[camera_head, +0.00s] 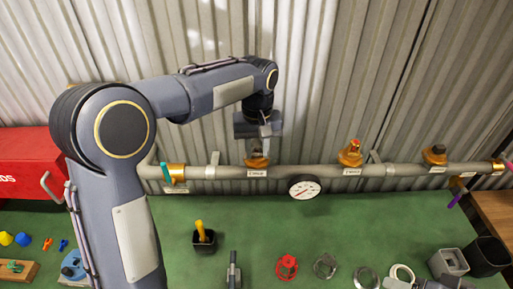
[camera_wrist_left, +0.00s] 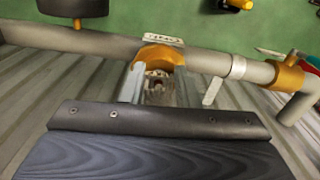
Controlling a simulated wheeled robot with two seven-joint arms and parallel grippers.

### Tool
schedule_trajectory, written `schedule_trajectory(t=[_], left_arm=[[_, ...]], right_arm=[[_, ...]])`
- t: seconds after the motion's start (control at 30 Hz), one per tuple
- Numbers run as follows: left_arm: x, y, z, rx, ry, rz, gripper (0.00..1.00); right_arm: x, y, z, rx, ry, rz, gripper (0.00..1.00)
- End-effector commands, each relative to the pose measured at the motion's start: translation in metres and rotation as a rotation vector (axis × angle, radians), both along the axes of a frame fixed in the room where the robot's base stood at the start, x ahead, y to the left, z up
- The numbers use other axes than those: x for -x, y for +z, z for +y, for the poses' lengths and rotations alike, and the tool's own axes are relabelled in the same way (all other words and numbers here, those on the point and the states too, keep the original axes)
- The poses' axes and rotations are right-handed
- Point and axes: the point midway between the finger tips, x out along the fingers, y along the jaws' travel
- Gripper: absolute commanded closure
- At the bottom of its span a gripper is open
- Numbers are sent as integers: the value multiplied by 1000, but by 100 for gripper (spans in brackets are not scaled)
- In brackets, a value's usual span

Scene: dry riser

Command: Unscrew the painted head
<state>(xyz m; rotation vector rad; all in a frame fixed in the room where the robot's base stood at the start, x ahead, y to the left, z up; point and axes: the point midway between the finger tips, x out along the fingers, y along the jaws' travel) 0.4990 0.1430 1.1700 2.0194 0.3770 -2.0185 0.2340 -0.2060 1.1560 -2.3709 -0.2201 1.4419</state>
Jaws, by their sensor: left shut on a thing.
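Several brass outlets sit along the grey pipe (camera_head: 320,171) in the head view. My left gripper (camera_head: 257,143) is over the leftmost outlet (camera_head: 257,160), pointing down. In the left wrist view the gripper (camera_wrist_left: 157,84) is shut on a small metallic head (camera_wrist_left: 157,80) at the brass fitting (camera_wrist_left: 160,54). The head appears seated in the fitting; its paint cannot be made out. The middle outlet (camera_head: 350,157) carries a red-topped head (camera_head: 355,144). The right outlet (camera_head: 434,156) has a dark top. My right gripper is not in view.
A pressure gauge (camera_head: 304,187) hangs below the pipe. The green bench (camera_head: 340,225) holds a black cup with a yellow tool (camera_head: 201,230), a red part (camera_head: 287,267), rings (camera_head: 325,265) and dark bins (camera_head: 488,256). A red box (camera_head: 30,165) stands left. Corrugated wall (camera_head: 330,80) is close behind.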

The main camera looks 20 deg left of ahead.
Motion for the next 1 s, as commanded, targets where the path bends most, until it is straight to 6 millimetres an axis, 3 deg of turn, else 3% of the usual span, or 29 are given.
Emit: schedule_trajectory(t=[0.3, 0.6, 0.63, 0.7, 0.77, 1.0], left_arm=[[-3, 0, -7, 1, 425, 2, 99], [-3, 0, -7, 1, 483, 3, 99], [-3, 0, -7, 1, 483, 3, 68], [-3, 0, -7, 1, 482, 2, 59], [-3, 0, -7, 1, 482, 2, 51], [-4, 0, -6, 1, 480, 1, 51]], right_arm=[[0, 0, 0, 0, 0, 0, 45], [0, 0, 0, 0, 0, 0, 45], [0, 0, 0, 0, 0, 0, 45], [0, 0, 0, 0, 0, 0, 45], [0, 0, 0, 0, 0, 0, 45], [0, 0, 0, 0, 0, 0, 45]])
